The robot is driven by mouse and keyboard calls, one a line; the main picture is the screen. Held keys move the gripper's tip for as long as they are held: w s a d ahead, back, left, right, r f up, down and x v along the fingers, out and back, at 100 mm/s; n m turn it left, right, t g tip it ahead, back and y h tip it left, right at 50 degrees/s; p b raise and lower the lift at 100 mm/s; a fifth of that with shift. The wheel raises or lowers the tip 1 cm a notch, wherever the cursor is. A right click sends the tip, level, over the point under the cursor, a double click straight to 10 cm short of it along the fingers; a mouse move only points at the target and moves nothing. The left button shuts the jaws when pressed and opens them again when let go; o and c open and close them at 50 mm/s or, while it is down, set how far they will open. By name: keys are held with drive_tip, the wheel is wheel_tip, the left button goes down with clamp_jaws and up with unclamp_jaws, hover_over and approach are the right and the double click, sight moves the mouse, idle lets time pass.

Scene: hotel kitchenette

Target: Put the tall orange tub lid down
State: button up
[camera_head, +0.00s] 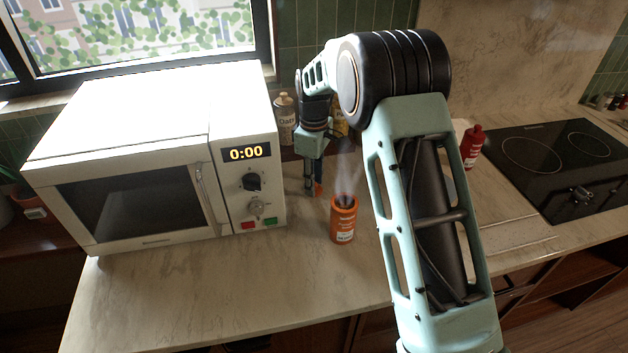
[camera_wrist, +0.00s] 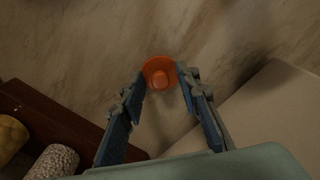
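The orange tub lid (camera_wrist: 160,73) is between my gripper's fingertips, with a finger against each side; its round knob shows in the wrist view. It also shows in the head view (camera_head: 318,188), small and partly hidden by the fingers. My gripper (camera_head: 313,187) points down over the counter between the microwave and the tub. I cannot tell whether the lid touches the counter. The tall orange tub (camera_head: 343,222) stands upright and open on the counter, right of my gripper, with something dark showing at its mouth and faint vapour above.
A white microwave (camera_head: 140,160) stands close to the left. A red bottle (camera_head: 472,147) stands by the black cooktop (camera_head: 560,165) at right. The counter (camera_head: 240,285) in front of the microwave and tub is clear.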

drive_tip(key=shift+r, duration=0.1)
wheel_tip(320, 180, up, 12)
idle(0.6)
drive_tip(key=shift+r, duration=0.15)
